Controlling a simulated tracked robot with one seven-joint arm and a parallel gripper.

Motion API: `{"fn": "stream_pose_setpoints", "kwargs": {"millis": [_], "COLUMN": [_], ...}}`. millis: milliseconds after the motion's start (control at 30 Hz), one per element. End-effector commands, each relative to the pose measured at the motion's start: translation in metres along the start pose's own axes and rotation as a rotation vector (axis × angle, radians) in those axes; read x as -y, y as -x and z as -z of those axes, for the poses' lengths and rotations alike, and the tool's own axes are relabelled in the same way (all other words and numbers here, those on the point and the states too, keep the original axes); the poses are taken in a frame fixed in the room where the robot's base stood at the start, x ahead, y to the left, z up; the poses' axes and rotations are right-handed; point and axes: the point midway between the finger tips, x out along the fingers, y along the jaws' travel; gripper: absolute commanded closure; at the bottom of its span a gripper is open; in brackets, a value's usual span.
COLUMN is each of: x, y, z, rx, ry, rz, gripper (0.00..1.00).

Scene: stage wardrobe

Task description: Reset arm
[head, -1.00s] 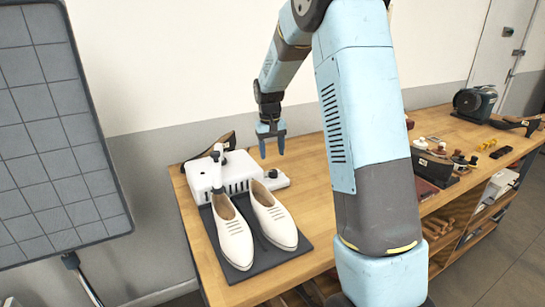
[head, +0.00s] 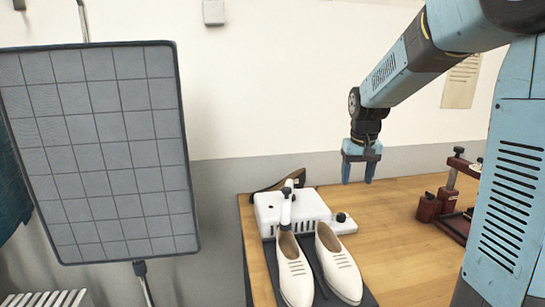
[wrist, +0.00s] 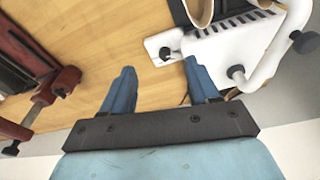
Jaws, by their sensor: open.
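My gripper (head: 358,181) is open and empty. Its blue fingers point down above the wooden workbench (head: 395,222), to the right of the white machine. In the wrist view the spread fingers (wrist: 155,85) show with bare wood between them. My light blue arm reaches in from the right side of the head view.
A white machine (head: 290,208) stands near the bench's left edge, with a pair of cream shoes (head: 339,270) in front. A dark red clamp-like tool (head: 430,207) stands at the right. A grey gridded panel (head: 100,150) fills the left. The bench middle is clear.

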Motion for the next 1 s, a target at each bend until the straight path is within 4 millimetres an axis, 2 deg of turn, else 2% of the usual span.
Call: {"fn": "stream_pose_setpoints", "kwargs": {"millis": [33,200,500,767,1000], "x": [0.0,0.0,0.001,0.003,0.004], "y": [0.012,0.042,0.079,0.096,0.099], "z": [-0.012,-0.05,-0.121,-0.183,-0.231], "rx": [-0.019,-0.072,-0.166,-0.247,-0.311], "ry": [-0.001,-0.004,-0.007,-0.009,-0.011], "rz": [0.002,0.009,0.017,0.022,0.024], "gripper": [0.4,0.4,0.4,0.4,0.4]}}
